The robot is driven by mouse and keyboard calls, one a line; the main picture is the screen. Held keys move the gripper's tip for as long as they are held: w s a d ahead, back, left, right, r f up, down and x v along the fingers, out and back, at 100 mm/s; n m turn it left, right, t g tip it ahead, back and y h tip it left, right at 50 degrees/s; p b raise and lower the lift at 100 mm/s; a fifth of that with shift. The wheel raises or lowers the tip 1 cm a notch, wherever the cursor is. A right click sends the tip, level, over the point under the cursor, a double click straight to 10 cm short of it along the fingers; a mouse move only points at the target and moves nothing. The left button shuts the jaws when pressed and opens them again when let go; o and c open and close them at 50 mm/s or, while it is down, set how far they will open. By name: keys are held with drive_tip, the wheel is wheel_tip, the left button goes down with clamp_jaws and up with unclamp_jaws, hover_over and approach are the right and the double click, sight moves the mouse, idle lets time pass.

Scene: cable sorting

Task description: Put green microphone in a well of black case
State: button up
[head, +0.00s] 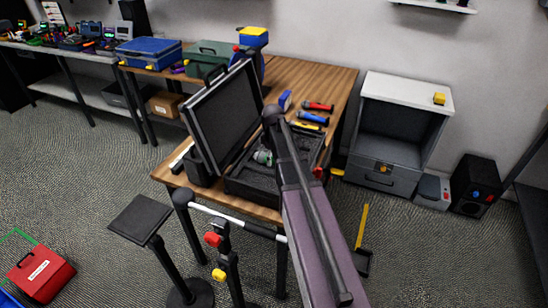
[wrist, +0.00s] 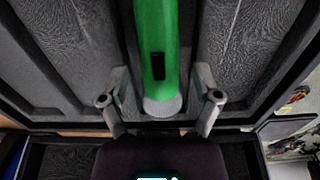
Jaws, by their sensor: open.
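The black case stands open on the wooden table, its lid (head: 228,112) raised on the left and its base (head: 248,186) to the right. In the wrist view, the green microphone (wrist: 157,40) lies lengthwise over the middle of the case's grey grooved insert (wrist: 228,45), in line with the wells. It appears to lie in the middle well, but its depth is hard to tell. My gripper (wrist: 160,75) is open, one finger on each side of the microphone near its grey end, with gaps visible.
A green case (head: 212,55) and a blue case (head: 148,52) stand farther back. The raised lid blocks the left side.

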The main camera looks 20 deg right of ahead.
wheel_tip(320, 180, up, 12)
drive_tip(key=p, duration=1.1)
drive_tip(key=shift+f, duration=0.2)
idle(0.4)
drive_tip(key=s+a+m, duration=0.9)
drive_tip(key=s+a, duration=0.5)
drive_tip(key=s, duration=0.4)
drive_tip(key=shift+s, duration=0.4)
